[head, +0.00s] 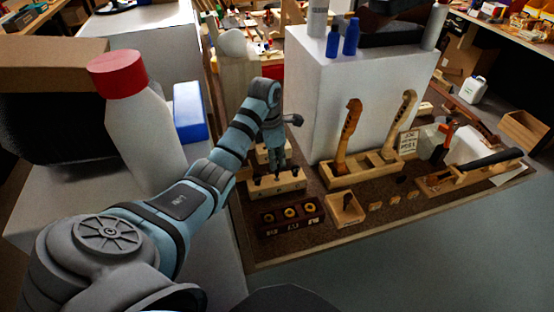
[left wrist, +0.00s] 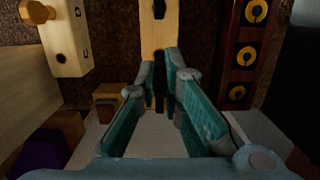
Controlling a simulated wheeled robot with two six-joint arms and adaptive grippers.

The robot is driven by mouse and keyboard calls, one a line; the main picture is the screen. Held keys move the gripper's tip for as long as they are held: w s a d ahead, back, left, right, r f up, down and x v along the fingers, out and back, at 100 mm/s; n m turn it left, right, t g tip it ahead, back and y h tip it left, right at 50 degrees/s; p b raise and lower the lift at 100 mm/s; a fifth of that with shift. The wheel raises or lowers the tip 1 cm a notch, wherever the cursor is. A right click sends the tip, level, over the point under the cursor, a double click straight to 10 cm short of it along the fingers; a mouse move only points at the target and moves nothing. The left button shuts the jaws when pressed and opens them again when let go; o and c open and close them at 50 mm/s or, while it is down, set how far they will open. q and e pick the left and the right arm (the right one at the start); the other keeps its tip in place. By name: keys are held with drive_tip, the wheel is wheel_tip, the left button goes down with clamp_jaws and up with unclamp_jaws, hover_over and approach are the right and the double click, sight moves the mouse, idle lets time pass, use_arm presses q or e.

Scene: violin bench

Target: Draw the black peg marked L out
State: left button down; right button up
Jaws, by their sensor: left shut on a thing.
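My left gripper (head: 278,163) reaches down over a pale wooden block (head: 290,187) that carries several black pegs. In the left wrist view my left gripper (left wrist: 160,70) is shut on a black peg (left wrist: 158,88), which shows as a dark upright strip between the two fingers. The pale block (left wrist: 158,36) lies beyond the fingertips, with another dark peg or hole (left wrist: 159,9) at its far part. The letter L cannot be read on the held peg. The fingers hide whether its lower end is still in the block. My right gripper is in neither view.
A dark rack with yellow rings (head: 291,214) stands in front of the block. A small open wooden box (head: 346,209) and a stand with two violin necks (head: 368,170) are to the right. A white bottle with a red cap (head: 140,125) stands left of my arm.

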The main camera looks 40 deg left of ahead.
use_arm(q)
drive_tip(key=shift+r, duration=0.15)
wheel_tip(320, 180, up, 7)
drive_tip(key=p, duration=0.6)
drive_tip(key=shift+r+p, duration=0.1)
drive_tip(key=shift+p, duration=0.3)
